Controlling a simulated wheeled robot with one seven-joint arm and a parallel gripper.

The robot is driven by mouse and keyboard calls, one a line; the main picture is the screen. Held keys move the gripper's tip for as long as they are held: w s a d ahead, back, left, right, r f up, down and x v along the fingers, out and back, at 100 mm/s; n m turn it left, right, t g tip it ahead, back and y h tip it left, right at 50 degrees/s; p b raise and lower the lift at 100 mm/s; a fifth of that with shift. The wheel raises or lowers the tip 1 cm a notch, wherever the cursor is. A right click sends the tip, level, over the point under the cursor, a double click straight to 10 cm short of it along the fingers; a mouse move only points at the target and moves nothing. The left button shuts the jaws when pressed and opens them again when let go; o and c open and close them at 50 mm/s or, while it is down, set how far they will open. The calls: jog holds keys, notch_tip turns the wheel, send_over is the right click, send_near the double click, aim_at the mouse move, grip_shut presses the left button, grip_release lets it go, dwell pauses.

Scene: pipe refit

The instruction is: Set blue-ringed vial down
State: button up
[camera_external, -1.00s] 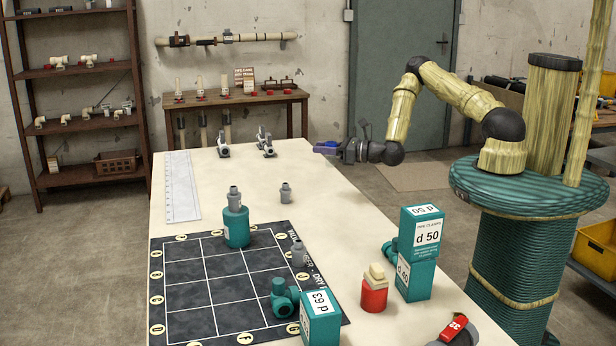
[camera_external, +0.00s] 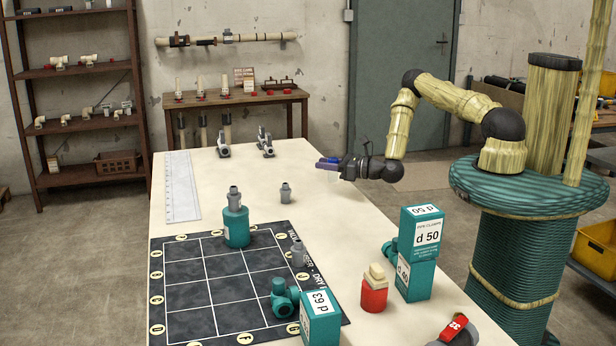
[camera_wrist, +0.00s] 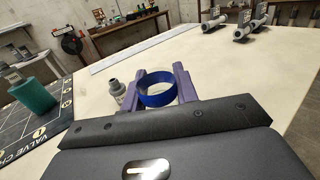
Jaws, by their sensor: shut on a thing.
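My gripper (camera_external: 328,163) is over the far right part of the cream table in the external view. In the wrist view its purple fingers (camera_wrist: 156,88) are shut on the blue-ringed vial (camera_wrist: 157,99), with one finger on each side of the blue ring. The vial's body below the ring is mostly hidden in the wrist view. In the external view the vial is small and largely covered by the fingers, so I cannot tell whether its base touches the table (camera_external: 245,165).
A small grey fitting (camera_external: 286,192) stands left of my gripper; grey valves (camera_external: 265,146) lie at the far edge. A teal bottle (camera_external: 236,222) stands on the dark grid mat (camera_external: 195,290). Teal boxes (camera_external: 420,255) and a red jar (camera_external: 374,292) are nearer. The table middle is clear.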

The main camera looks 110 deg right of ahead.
jog(key=shift+f, duration=1.9)
jog(key=shift+f, duration=0.15)
jog(key=o, duration=1)
jog(key=shift+c, duration=0.2)
